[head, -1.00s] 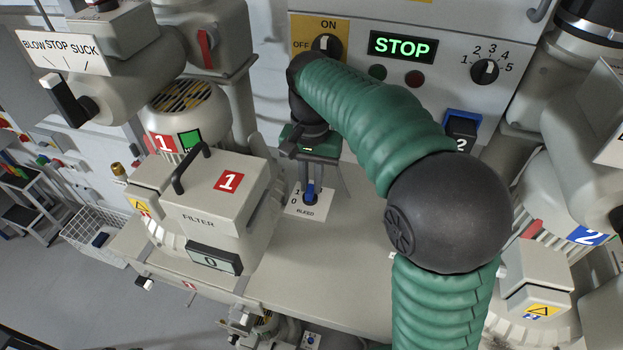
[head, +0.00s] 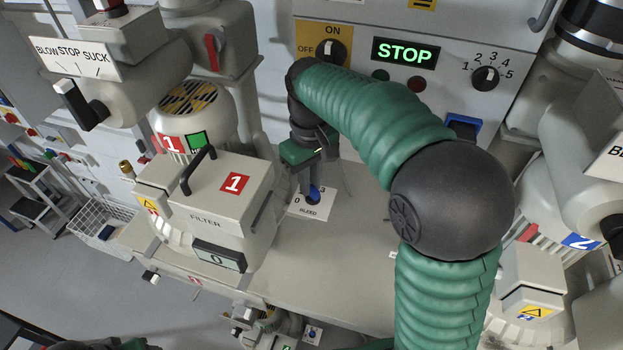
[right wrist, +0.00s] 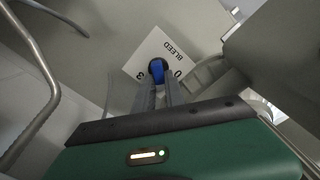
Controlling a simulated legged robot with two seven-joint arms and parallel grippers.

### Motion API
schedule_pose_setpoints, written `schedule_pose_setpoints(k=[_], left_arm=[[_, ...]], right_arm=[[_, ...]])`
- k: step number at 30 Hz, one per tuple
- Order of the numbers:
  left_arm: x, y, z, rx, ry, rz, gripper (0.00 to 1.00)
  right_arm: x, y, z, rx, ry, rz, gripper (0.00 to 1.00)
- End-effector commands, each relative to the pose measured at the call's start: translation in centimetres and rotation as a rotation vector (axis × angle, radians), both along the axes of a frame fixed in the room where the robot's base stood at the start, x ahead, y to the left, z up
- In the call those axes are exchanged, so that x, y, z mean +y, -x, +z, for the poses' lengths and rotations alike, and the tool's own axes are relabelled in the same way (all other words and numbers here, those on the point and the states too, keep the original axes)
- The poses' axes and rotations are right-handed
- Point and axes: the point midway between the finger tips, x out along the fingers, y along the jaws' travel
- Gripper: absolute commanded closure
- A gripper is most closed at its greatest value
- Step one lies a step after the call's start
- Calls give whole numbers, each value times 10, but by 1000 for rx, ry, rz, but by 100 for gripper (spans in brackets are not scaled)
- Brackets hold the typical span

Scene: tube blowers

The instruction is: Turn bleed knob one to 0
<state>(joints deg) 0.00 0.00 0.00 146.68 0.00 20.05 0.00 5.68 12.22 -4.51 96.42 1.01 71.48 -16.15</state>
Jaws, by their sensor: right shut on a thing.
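My right gripper (head: 315,182) reaches down from the green arm and is shut on this knob. In the right wrist view both grey fingers (right wrist: 157,90) close on the blue knob (right wrist: 157,70). The marks 0 and 3 show on the plate. The fingers hide part of the plate, and which mark the knob points to is unclear. My left gripper does not show.
The filter unit (head: 222,190) stands close to the left of the knob. The control panel (head: 352,40) behind shows a green STOP display (head: 405,51). The bench (head: 345,255) in front of the knob is mostly clear. A second numbered unit stands at right.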

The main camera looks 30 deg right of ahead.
Motion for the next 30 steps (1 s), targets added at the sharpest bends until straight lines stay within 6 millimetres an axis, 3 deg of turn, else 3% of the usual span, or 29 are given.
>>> schedule_pose_setpoints(k=[12, 28, 29, 30], left_arm=[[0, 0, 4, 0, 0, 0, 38], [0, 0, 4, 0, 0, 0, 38], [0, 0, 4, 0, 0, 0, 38], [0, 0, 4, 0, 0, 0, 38]], right_arm=[[2, -3, 4, -15, 5, 190, 100], [3, -3, 3, -14, 4, 215, 100], [2, -3, 3, -14, 4, 215, 83], [3, -3, 3, -14, 4, 215, 78]])
